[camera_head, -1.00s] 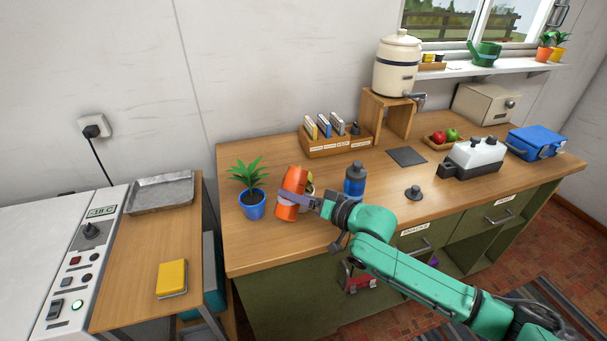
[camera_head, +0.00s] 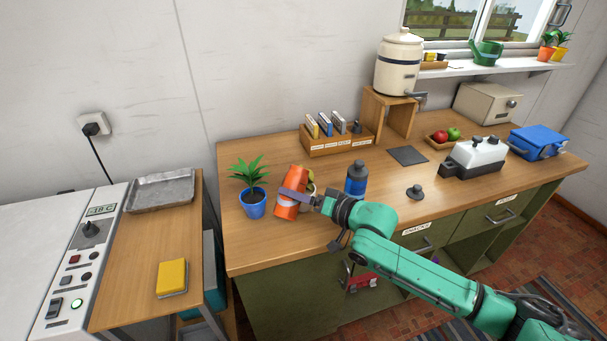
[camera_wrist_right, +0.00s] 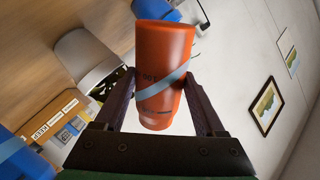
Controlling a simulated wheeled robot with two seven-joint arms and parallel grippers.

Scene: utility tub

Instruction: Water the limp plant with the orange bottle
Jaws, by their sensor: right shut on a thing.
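My right gripper (camera_head: 296,194) is shut on the orange bottle (camera_head: 293,180), holding it tilted over the front left of the counter. In the right wrist view the bottle (camera_wrist_right: 165,45) sits between both fingers (camera_wrist_right: 161,92), a pale band across it. Just behind and right of it in the head view is a small pale pot with some green (camera_head: 309,187), mostly hidden; I cannot tell if its plant is limp or if water is flowing. Left of the bottle, a plant in a blue pot (camera_head: 253,206) has upright, spread leaves. My left gripper is out of view.
A blue bottle (camera_head: 356,181) stands right of my gripper, close to my forearm. A dark lid-like piece (camera_head: 414,193) lies farther right. A wooden card box (camera_head: 338,146) and a beige dispenser (camera_head: 398,64) stand behind. The counter (camera_head: 240,255) is clear in front.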

